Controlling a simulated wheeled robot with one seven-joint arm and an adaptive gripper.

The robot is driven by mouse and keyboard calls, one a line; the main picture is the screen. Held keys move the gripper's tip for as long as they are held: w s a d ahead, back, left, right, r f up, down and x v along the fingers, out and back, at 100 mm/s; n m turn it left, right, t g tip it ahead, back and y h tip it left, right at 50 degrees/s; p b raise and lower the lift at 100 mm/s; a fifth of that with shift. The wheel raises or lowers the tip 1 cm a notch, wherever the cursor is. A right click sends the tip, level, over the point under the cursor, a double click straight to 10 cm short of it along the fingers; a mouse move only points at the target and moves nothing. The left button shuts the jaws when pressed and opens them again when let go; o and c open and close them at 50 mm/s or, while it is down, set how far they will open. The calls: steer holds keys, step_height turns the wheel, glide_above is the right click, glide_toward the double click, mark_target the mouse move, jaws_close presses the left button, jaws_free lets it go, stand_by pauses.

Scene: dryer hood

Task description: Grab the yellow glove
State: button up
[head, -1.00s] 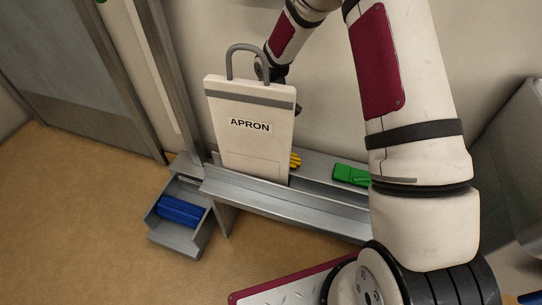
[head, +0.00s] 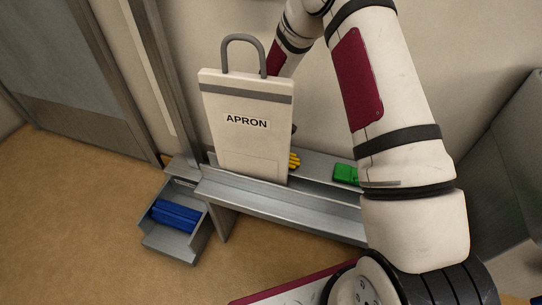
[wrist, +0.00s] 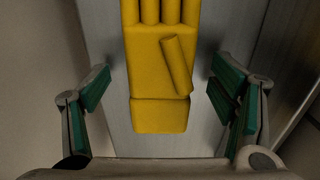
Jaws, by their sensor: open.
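The yellow glove (wrist: 158,75) lies on a grey metal surface in the wrist view, its fingers toward the top edge. My gripper (wrist: 160,90) is open, with one green-padded finger on each side of the glove and a gap between each finger and the glove. I cannot tell how high the fingers are above the surface. In the head view only a small part of the yellow glove (head: 294,161) shows past the right edge of the white apron board. The board hides the rest of the glove and my gripper there.
The white board marked APRON (head: 245,125), with a grey handle, stands upright on the metal shelf (head: 285,208) in front of the glove. A green item (head: 345,174) lies on the shelf to the right. A grey bin (head: 187,244) holds a blue item (head: 175,215) at the left.

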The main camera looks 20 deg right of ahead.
steer(key=c, duration=1.2)
steer(key=shift+c, duration=0.2)
